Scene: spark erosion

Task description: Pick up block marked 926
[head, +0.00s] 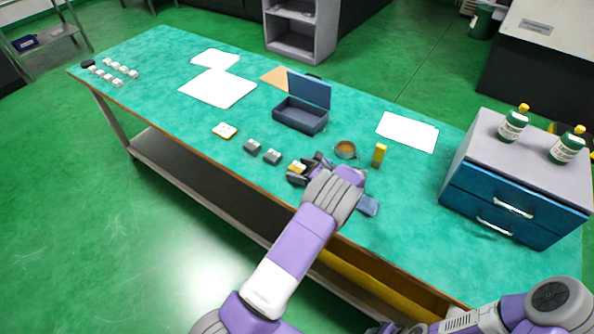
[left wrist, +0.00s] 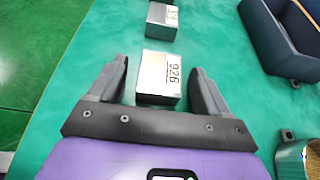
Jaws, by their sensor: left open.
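The block marked 926 (left wrist: 158,78) is a metallic block with a pale label, on the teal bench top. In the left wrist view it sits between the fingers of my left gripper (left wrist: 159,80), with a gap on both sides. The left gripper is open and holds nothing. In the head view the left gripper (head: 304,168) is low over the bench, and the block (head: 297,166) is partly hidden by it. My right arm shows at the bottom right.
Two grey blocks (head: 262,151) stand in line to the left. An open blue box (head: 300,116) stands behind. A round cup (head: 345,150) and a yellow block (head: 379,155) are to the right. A drawer cabinet (head: 515,190) with bottles stands at the right end.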

